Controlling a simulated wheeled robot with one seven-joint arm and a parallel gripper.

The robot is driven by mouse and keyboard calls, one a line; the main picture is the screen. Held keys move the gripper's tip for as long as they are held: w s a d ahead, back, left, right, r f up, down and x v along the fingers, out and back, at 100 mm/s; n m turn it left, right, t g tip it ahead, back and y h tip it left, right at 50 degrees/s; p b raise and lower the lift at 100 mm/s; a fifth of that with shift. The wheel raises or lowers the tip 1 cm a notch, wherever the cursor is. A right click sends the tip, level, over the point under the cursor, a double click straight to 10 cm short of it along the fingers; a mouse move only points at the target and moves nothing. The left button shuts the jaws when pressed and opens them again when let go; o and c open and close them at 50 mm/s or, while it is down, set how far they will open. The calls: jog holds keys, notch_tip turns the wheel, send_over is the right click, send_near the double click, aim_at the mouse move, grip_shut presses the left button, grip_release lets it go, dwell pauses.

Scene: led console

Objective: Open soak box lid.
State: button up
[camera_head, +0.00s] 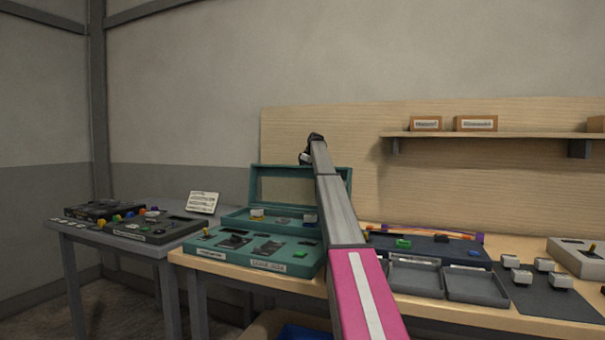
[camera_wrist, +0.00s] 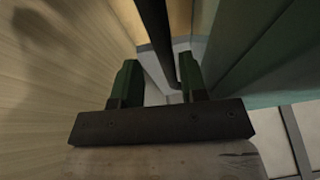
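The soak box is most likely the teal console box (camera_head: 255,262) on the wooden table, though its front label is too small to read surely. Its teal-framed lid (camera_head: 257,188) stands raised at the back, with a beige area inside the frame. My arm crosses in front of the box's right side and hides part of the lid. My gripper (camera_head: 306,157) is at the lid's upper edge, small and dark. In the wrist view its two fingers (camera_wrist: 156,82) are apart, with a dark bar running between them. A teal panel (camera_wrist: 265,60) is close on the right; contact is unclear.
A grey table (camera_head: 150,248) with dark consoles stands at the left. A wooden backboard (camera_head: 450,195) with a shelf rises closely behind the box.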

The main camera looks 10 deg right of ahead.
jog(key=shift+s, duration=0.1)
jog(key=v, duration=1)
jog(key=shift+r, duration=0.4)
jog(key=shift+s+d, duration=0.1)
